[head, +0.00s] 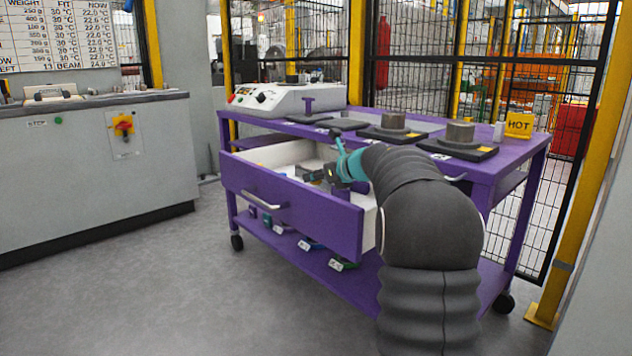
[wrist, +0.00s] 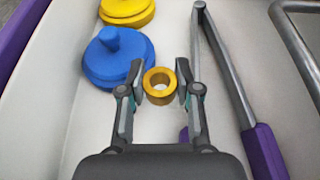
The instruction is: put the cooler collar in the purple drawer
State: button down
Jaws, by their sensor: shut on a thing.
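My gripper (wrist: 159,84) is inside the open purple drawer (head: 288,210), low over its pale floor, as the wrist view shows. It is shut on a small brass-coloured collar (wrist: 147,86), a ring with an open hole seen from above. The collar sits between the two fingertips. I cannot tell whether it touches the drawer floor. In the head view my gripper (head: 318,175) is in the drawer behind its front panel, and the collar cannot be made out there.
Blue stepped discs (wrist: 118,58) and a yellow disc (wrist: 127,10) lie left of my gripper in the drawer. A long tool with purple grips (wrist: 232,80) lies to the right. On the purple bench top, grey cylinders (head: 394,121) (head: 460,133) stand on dark plates beside a yellow HOT sign (head: 519,125).

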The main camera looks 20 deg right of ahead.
jog(key=shift+f+b, duration=0.4)
jog(key=shift+f, duration=0.4)
jog(key=c, duration=0.8)
grip_release()
jog(key=shift+r, duration=0.25)
jog(key=p+v, duration=0.1)
jog(key=v, duration=1.1)
jog(key=shift+r+p, duration=0.3)
